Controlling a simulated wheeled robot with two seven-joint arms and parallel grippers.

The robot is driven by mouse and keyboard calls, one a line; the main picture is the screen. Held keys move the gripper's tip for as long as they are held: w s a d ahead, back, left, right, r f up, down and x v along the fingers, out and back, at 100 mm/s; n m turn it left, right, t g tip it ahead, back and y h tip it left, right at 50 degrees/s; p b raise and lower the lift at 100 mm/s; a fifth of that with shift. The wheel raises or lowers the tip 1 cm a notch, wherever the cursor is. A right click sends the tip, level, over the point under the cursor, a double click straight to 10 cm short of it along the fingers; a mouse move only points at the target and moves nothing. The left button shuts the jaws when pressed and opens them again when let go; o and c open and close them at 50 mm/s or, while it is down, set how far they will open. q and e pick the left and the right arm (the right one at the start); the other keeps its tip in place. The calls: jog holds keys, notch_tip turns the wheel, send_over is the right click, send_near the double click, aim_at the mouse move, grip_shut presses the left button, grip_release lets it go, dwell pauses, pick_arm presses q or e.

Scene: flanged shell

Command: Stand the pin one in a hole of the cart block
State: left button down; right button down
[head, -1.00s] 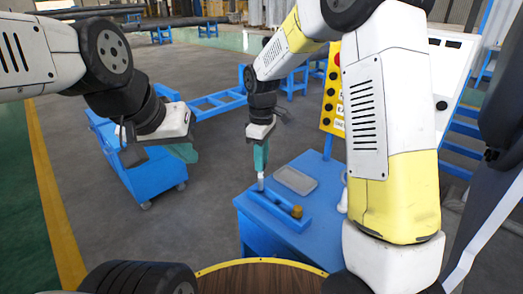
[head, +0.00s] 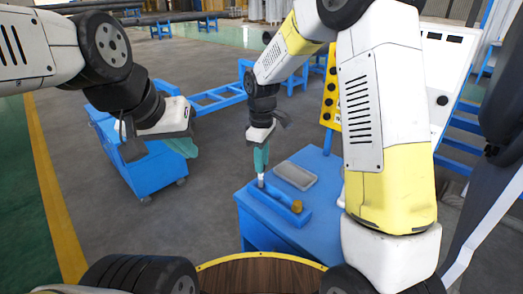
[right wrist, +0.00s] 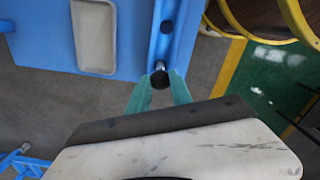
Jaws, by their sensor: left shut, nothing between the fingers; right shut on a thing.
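The blue cart block (head: 277,207) lies on top of the blue cart. My right gripper (head: 261,170) points down over the block's far left end, shut on a pale, slim pin (head: 261,181). The pin looks upright, its lower end at the block's top face; I cannot tell whether it is inside a hole. In the right wrist view the pin (right wrist: 160,79) shows as a dark round end between the teal fingertips, at the end of the block (right wrist: 180,40). A dark hole (right wrist: 166,27) shows further along. My left gripper (head: 184,147) is shut and empty, away from the block.
A small brass-coloured piece (head: 297,206) is at the block's near end. A grey tray (head: 296,175) lies beside the block on the cart top (head: 322,168). Another blue cart (head: 150,165) stands at the left on the floor. A round wooden surface (head: 262,276) is in front of me.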

jog(key=shift+f, duration=0.35)
jog(key=c, duration=1.1)
grip_release()
jog(key=shift+r, duration=3.95)
jog(key=s+d+r+m+t+y, duration=0.1)
jog(key=s+d+r+m+t, duration=0.2)
jog(key=s+d+r+m, duration=0.5)
jog(key=s+d+r+m+t, duration=0.1)
jog(key=s+d, duration=0.1)
jog(key=s, duration=0.2)
jog(key=s+d+r+m+t, duration=0.1)
jog(key=s+d+m, duration=0.1)
jog(key=s, duration=0.2)
jog(key=s+d+r+m+t+y, duration=0.1)
jog(key=s+d, duration=0.1)
jog(key=s, duration=0.3)
jog(key=shift+r+m, duration=0.15)
jog(key=shift+m, duration=0.25)
